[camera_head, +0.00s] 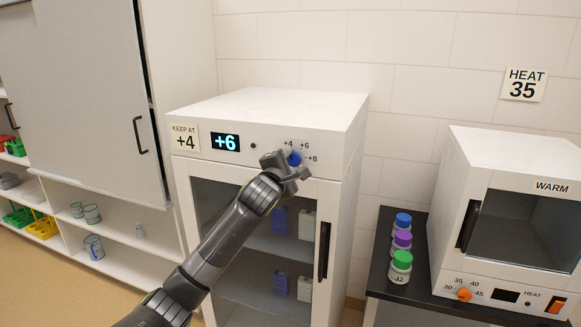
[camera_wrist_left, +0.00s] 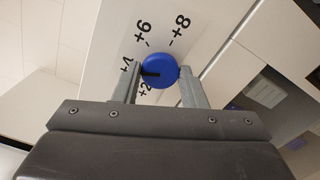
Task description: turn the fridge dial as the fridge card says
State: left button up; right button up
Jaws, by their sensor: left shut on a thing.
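The white fridge (camera_head: 265,105) stands in the middle of the head view. Its card (camera_head: 185,138) reads "KEEP AT +4" and its lit display (camera_head: 225,142) reads "+6". The blue fridge dial (camera_head: 294,158) is on the upper front panel, and shows larger in the left wrist view (camera_wrist_left: 162,66). Marks +2, +4, +6 and +8 surround it. Its black pointer line points left in the wrist view, toward the +4 and +2 side. My left gripper (camera_head: 291,167) is shut on the dial, with one finger (camera_wrist_left: 160,85) on either side. My right gripper is not in view.
The fridge's black door handle (camera_head: 324,250) is below the dial. At right are a warmer (camera_head: 510,190) with an orange dial (camera_head: 464,295), capped bottles (camera_head: 401,262) on a black bench, and a "HEAT 35" card (camera_head: 524,84). Shelves (camera_head: 125,222) stand at left.

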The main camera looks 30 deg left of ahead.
pick_arm(q)
jog(key=shift+n, duration=0.6)
jog(key=o, duration=1)
jog(key=shift+s, duration=0.1)
jog(key=shift+b+v, duration=1.5)
jog(key=shift+v, duration=7.15)
jog(key=shift+a+f, duration=0.1)
